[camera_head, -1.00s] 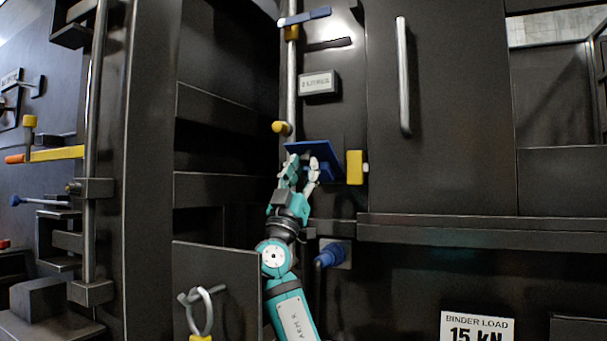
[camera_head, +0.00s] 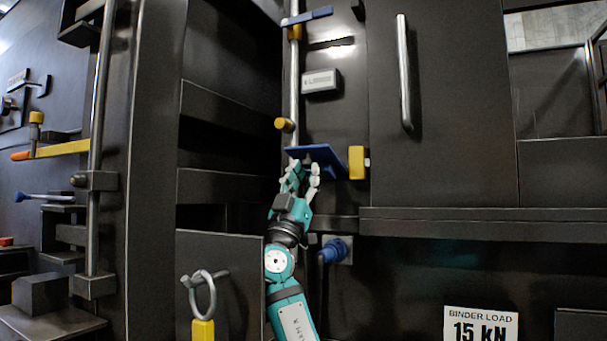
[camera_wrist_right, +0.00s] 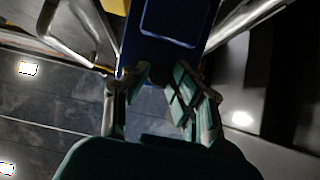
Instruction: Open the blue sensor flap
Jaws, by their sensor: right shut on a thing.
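The blue sensor flap (camera_head: 322,153) sticks out from the dark panel, left of a yellow block, in the head view. It is tilted away from the panel. Its flat blue face (camera_wrist_right: 172,22) fills the top middle of the right wrist view. My right gripper (camera_head: 304,172) reaches up from below to the flap's lower edge and is shut on it. In the right wrist view its fingers (camera_wrist_right: 158,78) meet at the flap's near edge. The exact contact is dark and partly hidden. My left gripper is not in view.
A yellow block (camera_head: 357,162) stands close right of the flap. A vertical rod (camera_head: 293,90) with a yellow knob (camera_head: 284,125) runs up at its left. A blue connector (camera_head: 335,250) is below right of my arm. A ring handle (camera_head: 205,292) is lower left.

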